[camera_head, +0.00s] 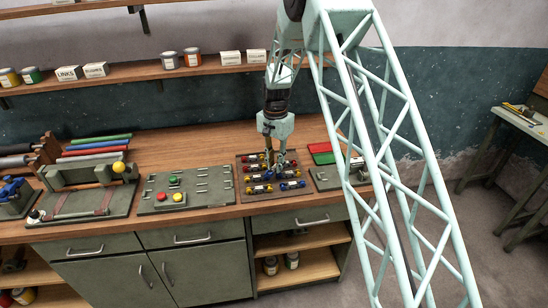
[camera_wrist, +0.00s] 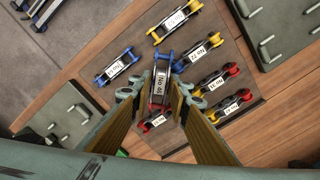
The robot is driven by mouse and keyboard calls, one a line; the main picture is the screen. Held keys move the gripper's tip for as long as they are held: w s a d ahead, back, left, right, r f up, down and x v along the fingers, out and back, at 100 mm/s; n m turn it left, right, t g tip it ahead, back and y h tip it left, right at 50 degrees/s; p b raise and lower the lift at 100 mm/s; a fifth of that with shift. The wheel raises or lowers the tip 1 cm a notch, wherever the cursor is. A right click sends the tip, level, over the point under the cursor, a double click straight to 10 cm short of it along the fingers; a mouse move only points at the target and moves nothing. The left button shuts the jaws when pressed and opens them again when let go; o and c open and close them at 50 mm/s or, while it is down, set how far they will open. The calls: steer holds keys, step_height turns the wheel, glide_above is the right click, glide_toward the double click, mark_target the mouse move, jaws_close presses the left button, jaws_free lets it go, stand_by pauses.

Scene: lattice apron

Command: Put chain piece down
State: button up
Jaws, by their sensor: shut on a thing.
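My gripper (camera_head: 277,163) is over the brown board (camera_head: 242,198) on the workbench. In the wrist view its two fingers (camera_wrist: 160,100) are closed on a chain piece (camera_wrist: 161,86) with a blue far end and a white label. The held piece hides part of the board, and I cannot tell whether it touches it. Another red-ended piece (camera_wrist: 153,122) lies close below the held one.
A grey fixture plate with red, green and yellow knobs (camera_head: 185,203) stands left of the board. Red and green trays (camera_head: 321,153) and another grey fixture (camera_head: 325,181) are to its right. Coloured rods (camera_head: 97,146) lie at the back left. The bench behind the board is mostly bare.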

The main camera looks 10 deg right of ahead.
steer(key=w, duration=0.4)
steer(key=w+d+p, duration=0.1)
steer(key=w, duration=0.3)
steer(key=w+d+f, duration=0.1)
steer(key=w, duration=0.4)
steer(key=shift+w+d, duration=0.1)
steer(key=shift+f, duration=0.15)
steer(key=shift+f+p, duration=0.45)
steer(key=shift+f, duration=1.25)
steer(key=shift+f, duration=0.15)
steer(key=o, duration=0.7)
steer(key=shift+r, duration=0.2)
